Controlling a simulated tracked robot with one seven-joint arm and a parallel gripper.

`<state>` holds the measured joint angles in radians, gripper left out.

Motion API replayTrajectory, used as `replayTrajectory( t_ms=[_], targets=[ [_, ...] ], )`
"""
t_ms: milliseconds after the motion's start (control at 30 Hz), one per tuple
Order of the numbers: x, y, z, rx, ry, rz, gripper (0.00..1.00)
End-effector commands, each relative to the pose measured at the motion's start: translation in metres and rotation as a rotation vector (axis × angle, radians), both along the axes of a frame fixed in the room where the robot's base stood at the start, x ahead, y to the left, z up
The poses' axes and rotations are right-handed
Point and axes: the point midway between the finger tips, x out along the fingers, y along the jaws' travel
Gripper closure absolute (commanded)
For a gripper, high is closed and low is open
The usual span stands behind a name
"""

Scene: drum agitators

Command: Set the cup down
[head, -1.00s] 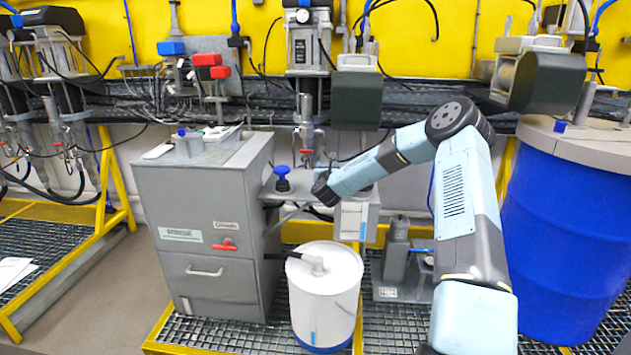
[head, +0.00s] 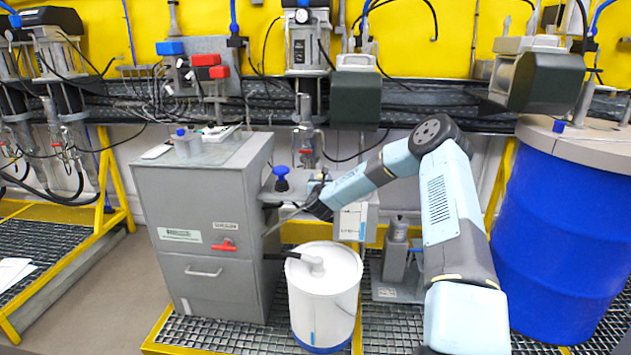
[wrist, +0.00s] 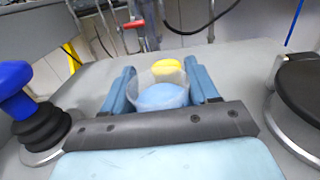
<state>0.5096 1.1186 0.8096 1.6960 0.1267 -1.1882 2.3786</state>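A clear cup (wrist: 172,75) sits between the two light-blue fingers of my gripper (wrist: 162,88) in the wrist view. The fingers appear to touch it on both sides. Something blue shows within or through the cup, and a yellow rounded thing (wrist: 166,67) shows at its far side. A grey surface lies beneath; whether the cup's base touches it I cannot tell. In the head view my gripper (head: 318,203) is over the small grey shelf right of the cabinet; the cup cannot be made out there.
A blue knob on a black boot (wrist: 28,105) stands left of my gripper, also in the head view (head: 282,178). A black round part (wrist: 300,90) is at right. Nearby are a grey cabinet (head: 205,225), a white bucket (head: 322,300) and a blue drum (head: 550,235).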

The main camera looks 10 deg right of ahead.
Motion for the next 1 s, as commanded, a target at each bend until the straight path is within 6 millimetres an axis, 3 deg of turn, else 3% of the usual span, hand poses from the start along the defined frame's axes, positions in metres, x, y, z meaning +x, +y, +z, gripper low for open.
replayTrajectory(
  t_ms=[233, 567, 767, 1000],
  targets=[
    [0.0, 0.0, 0.0, 0.0, 0.001, 0.0, 0.17],
    [-0.004, 0.002, 0.0, 0.0, 0.0, 0.001, 0.17],
    [-0.03, 0.008, -0.001, 0.001, 0.003, 0.003, 0.17],
    [-0.076, 0.019, 0.0, 0.001, 0.003, 0.003, 0.17]
  ],
)
